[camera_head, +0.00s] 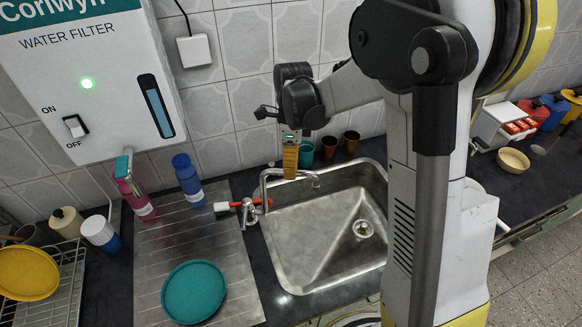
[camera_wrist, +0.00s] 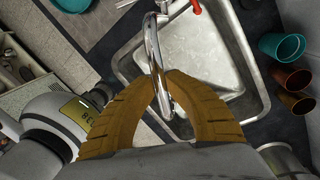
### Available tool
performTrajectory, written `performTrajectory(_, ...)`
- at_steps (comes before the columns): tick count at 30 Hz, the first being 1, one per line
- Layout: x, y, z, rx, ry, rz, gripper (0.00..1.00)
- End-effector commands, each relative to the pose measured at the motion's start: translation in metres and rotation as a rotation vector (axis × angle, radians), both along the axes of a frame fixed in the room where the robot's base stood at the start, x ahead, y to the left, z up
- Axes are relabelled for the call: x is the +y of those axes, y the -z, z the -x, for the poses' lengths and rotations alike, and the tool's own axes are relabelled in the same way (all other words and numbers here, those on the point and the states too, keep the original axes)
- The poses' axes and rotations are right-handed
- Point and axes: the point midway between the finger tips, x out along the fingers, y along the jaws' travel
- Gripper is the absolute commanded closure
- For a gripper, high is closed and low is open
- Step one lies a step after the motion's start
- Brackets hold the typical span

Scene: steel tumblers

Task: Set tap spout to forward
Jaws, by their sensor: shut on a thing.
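The chrome tap spout (camera_head: 271,174) arches from the left rim of the steel sink and reaches across its back part, with its outlet toward the right in the head view. The spout also shows in the wrist view (camera_wrist: 152,42). My gripper (camera_head: 291,172) hangs over the back of the sink. Its yellow fingers (camera_wrist: 164,82) meet around the spout in the wrist view and are shut on it. The exact contact is partly hidden by the fingers. The tap base with its red handle (camera_head: 262,202) stands at the sink's left edge.
The sink basin (camera_head: 330,245) is empty. Teal and brown cups (camera_head: 329,147) stand behind it. A blue bottle (camera_head: 187,180), a pink bottle (camera_head: 137,200) and a teal plate (camera_head: 193,291) are on the drainboard (camera_head: 150,262) at left. The water filter (camera_head: 95,75) hangs above.

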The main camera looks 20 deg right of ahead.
Motion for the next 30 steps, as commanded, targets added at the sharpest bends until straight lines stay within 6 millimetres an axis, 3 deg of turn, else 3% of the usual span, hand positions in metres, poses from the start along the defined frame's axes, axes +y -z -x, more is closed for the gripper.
performTrajectory(11, 0.001, 0.001, 0.002, 0.004, 0.003, 0.0, 1.0)
performTrajectory(12, 0.001, 0.001, 0.002, 0.004, 0.003, 0.0, 0.73)
performTrajectory(13, 0.001, 0.001, 0.002, 0.004, 0.003, 0.0, 0.64)
performTrajectory(14, 0.001, 0.001, 0.002, 0.004, 0.003, -0.001, 0.62)
performTrajectory(24, 0.0, -0.003, 0.001, 0.002, 0.003, 0.0, 0.62)
performTrajectory(30, -0.002, -0.034, -0.003, 0.002, 0.003, 0.0, 0.62)
